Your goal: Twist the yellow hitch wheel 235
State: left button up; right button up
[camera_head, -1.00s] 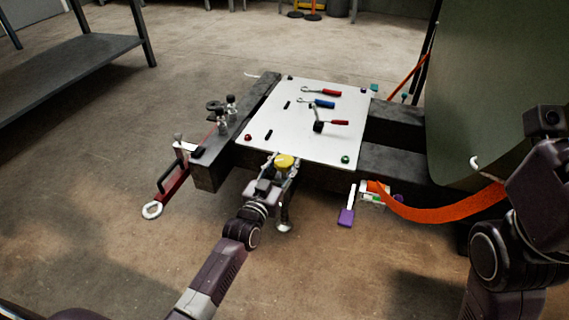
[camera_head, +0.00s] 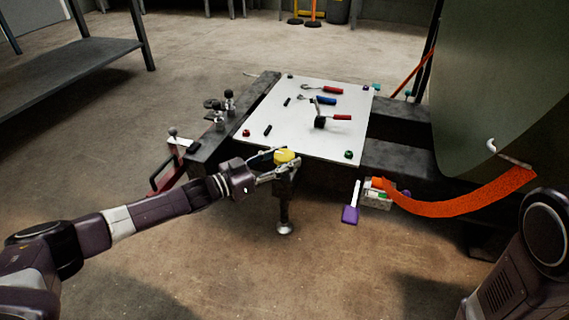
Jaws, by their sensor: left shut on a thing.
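The yellow hitch wheel (camera_head: 286,156) sits at the front edge of the white panel, on top of a dark upright jack post with a round metal foot. My left gripper (camera_head: 277,165) reaches it from the left and is shut on the wheel, with its fingers at the wheel's near and left side. The fingers partly hide the wheel's lower rim. My right arm shows at the lower right edge, but its gripper is out of the picture.
The white panel (camera_head: 285,122) carries a hammer (camera_head: 331,120) and several red- and blue-handled tools. Clamps (camera_head: 222,108) stand on the dark beam at left. A shelf (camera_head: 80,60) stands far left.

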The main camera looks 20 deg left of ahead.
aim_at(285, 154)
pick_arm(q)
jog(key=m+g+h+b, duration=0.1)
jog(key=m+g+h, duration=0.1)
jog(key=shift+w+a+m+g+h, duration=0.1)
jog(key=shift+w+m+g+h, duration=0.05)
jog(key=shift+m+g+h, duration=0.2)
jog(key=shift+f+m+g+h+b, duration=0.1)
jog(key=shift+m+g+h+b, duration=0.5)
jog(key=shift+g+b, duration=0.35)
jog(key=shift+m+g+h+b, duration=0.35)
jog(key=shift+m+g, duration=0.2)
jog(key=shift+g, duration=0.15)
jog(key=shift+r, duration=0.2)
jog(key=o, duration=1.2)
jog(key=shift+r, duration=0.1)
notch_tip(285, 154, up, 10)
jog(key=shift+f, duration=0.1)
